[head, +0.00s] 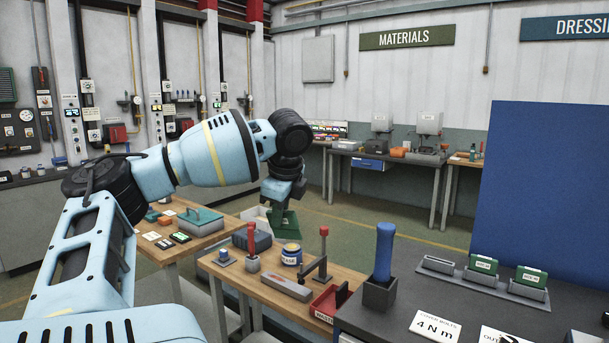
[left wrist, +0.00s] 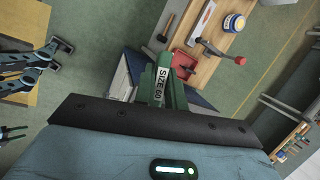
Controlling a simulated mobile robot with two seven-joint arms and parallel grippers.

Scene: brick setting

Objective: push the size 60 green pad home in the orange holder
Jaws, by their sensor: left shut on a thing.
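My left gripper (head: 283,203) is shut on a green pad (head: 284,224) and points down past the far edge of the wooden table. In the left wrist view, the pad (left wrist: 172,95) carries a white label reading SIZE 60, and my gripper's dark front edge lies across the view below it. The gripper partly hides the pad. No holder for it can be clearly made out as orange. A small orange box (head: 398,152) stands on the far bench, and I cannot tell whether it is the holder.
The wooden table (head: 222,273) holds a yellow-and-blue tin (head: 291,254), a red-handled tool (head: 324,240) and a red tray (head: 328,303). Two green blocks (head: 484,265) sit in grey holders on the dark bench, beside an empty one (head: 438,264). A blue panel (head: 547,190) rises behind.

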